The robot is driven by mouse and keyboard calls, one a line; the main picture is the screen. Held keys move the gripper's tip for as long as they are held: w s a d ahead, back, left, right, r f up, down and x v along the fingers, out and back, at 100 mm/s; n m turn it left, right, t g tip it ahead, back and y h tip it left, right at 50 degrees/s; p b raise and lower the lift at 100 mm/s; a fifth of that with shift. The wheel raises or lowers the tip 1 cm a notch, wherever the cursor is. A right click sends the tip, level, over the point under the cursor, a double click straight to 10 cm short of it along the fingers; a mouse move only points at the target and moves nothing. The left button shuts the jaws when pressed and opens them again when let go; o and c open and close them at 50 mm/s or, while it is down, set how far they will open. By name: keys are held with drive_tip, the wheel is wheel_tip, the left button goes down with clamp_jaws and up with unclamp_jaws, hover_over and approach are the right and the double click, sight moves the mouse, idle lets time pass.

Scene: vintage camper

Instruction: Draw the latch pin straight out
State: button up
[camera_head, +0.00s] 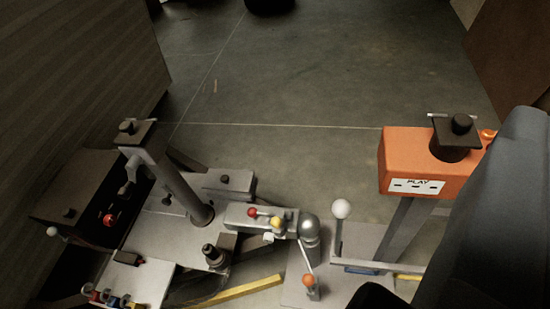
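No part can be surely told as the latch pin. Small candidates are a white ball-topped rod (340,212) on a grey plate at lower right of centre, an orange-tipped lever (308,280) below a grey ball (309,228), and a black-topped cylinder (213,257) on the grey platform. A large dark grey rounded part (500,210) at the right edge, with a black piece at the bottom, looks like part of my arm or gripper. It stands close in front and covers the lower right. No pair of fingertips is clear, and no held thing shows.
A grey post (180,190) stands on the left platform (150,225). An orange box marked PLAY (397,160) stands on a post at right. A yellow bar (240,290) lies at the bottom. Dark panelling (80,90) fills the left. The floor (310,80) behind is mostly clear.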

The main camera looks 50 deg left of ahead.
drive_tip(key=w+a+f+n+g+y+p, duration=0.1)
drive_tip(key=w+a+f+n+y+p, duration=0.2)
drive_tip(key=w+a+f, duration=1.6)
drive_tip(key=g+y+p, duration=0.1)
drive_tip(key=p, duration=0.2)
hover_over(280, 219)
drive_tip(key=w+d, duration=0.2)
drive_tip(key=d, duration=0.2)
wheel_tip(280, 219, down, 27)
drive_tip(key=s+a+f+n+h+p, duration=0.1)
drive_tip(key=s+f, duration=0.5)
drive_tip(key=f, duration=0.3)
drive_tip(key=s+a+f+n+p, duration=0.1)
drive_tip(key=s+f+p, duration=0.1)
drive_tip(key=s+f, duration=0.65)
drive_tip(key=x, duration=0.3)
drive_tip(key=b+x, duration=0.1)
drive_tip(key=x, duration=0.2)
drive_tip(key=b+x, duration=0.1)
drive_tip(key=x, duration=0.2)
drive_tip(key=shift+d+f, duration=0.25)
drive_tip(key=shift+f, duration=0.05)
drive_tip(key=shift+b+x, duration=1.05)
drive_tip(key=shift+x, duration=1.7)
drive_tip(key=c, duration=1.1)
